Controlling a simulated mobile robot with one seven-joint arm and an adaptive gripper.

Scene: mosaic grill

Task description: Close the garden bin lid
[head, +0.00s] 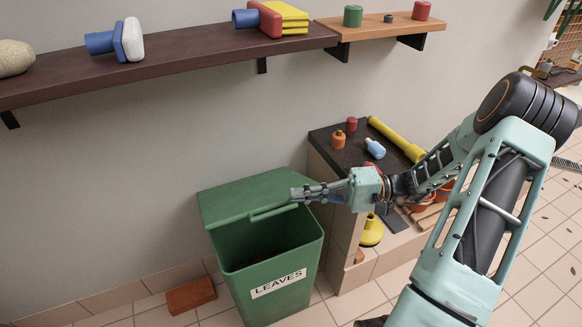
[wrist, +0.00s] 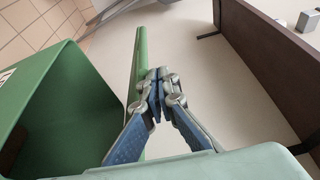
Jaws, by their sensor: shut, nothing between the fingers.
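The green garden bin (head: 277,290), labelled "LEAVES", stands on the floor against the wall, its front opening showing a dark inside. Its green lid (head: 240,195) is raised and tilted at the back of the bin, with a bar along its front edge. My gripper (head: 295,193) is shut and empty, at the lid's right end, just above the bin. In the wrist view, my gripper (wrist: 157,76) has its fingers together in front of the lid's thin green edge (wrist: 139,60); I cannot tell whether they touch. The bin (wrist: 65,110) fills the left of that view.
A dark shelf (head: 180,64) with several items runs along the wall above the bin. A low counter (head: 345,150) with bottles and a yellow tube (head: 397,139) stands right of the bin. A brick (head: 190,295) lies on the floor to the left.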

